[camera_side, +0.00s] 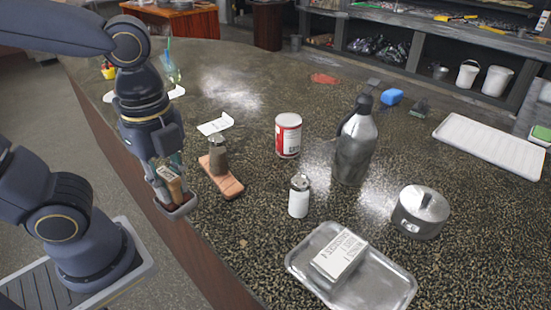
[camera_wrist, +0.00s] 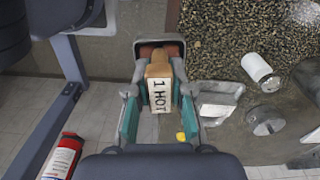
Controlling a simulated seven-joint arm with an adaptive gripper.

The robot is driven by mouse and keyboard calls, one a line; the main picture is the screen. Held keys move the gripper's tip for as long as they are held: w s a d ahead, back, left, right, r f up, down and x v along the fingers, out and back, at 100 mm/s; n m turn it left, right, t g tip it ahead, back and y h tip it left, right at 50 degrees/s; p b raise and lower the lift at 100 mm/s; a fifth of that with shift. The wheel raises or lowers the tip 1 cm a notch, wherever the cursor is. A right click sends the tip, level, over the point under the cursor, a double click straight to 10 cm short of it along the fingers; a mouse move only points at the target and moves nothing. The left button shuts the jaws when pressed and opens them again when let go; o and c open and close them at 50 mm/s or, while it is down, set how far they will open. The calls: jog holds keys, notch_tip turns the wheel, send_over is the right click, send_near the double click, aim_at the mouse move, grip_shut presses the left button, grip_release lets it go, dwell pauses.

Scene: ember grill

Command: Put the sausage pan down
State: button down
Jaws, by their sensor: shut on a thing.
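My gripper (camera_side: 168,183) is shut on the sausage pan (camera_side: 177,208), a small grey pan with a reddish inside. It holds the pan by a wooden block or handle marked "1 HOT". In the wrist view, the pan (camera_wrist: 142,43) lies just past the fingertips (camera_wrist: 159,92), and the lettered face (camera_wrist: 159,95) shows between the teal finger pads. The pan hangs at the counter's (camera_side: 255,215) front edge in the side view. Its height over the counter is hard to tell, and its underside is hidden.
A terracotta slab (camera_side: 228,187) with a dark weight (camera_side: 218,156) lies right of the pan. Bare counter lies between.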

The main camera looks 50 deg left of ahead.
jog(key=w+d+r+n, duration=0.2)
jog(key=w+d, duration=0.3)
jog(key=w, duration=0.4)
jog(key=w+d+r+n, duration=0.1)
jog(key=w+d+r, duration=0.25)
jog(key=w, duration=0.45)
jog(key=w+d+f, duration=0.3)
jog(key=w+f, duration=0.2)
jog(key=w, duration=0.1)
jog(key=w+d+f, duration=0.3)
jog(key=w+f, duration=0.3)
jog(key=w+d+f, duration=0.3)
jog(key=w+f, duration=0.2)
jog(key=shift+w+d+f, duration=0.2)
jog(key=shift+w+d, duration=0.15)
jog(key=shift+w, duration=0.05)
jog(key=shift+w+d+f, duration=0.1)
jog(key=shift+w+f, duration=0.25)
jog(key=shift+f, duration=1.6)
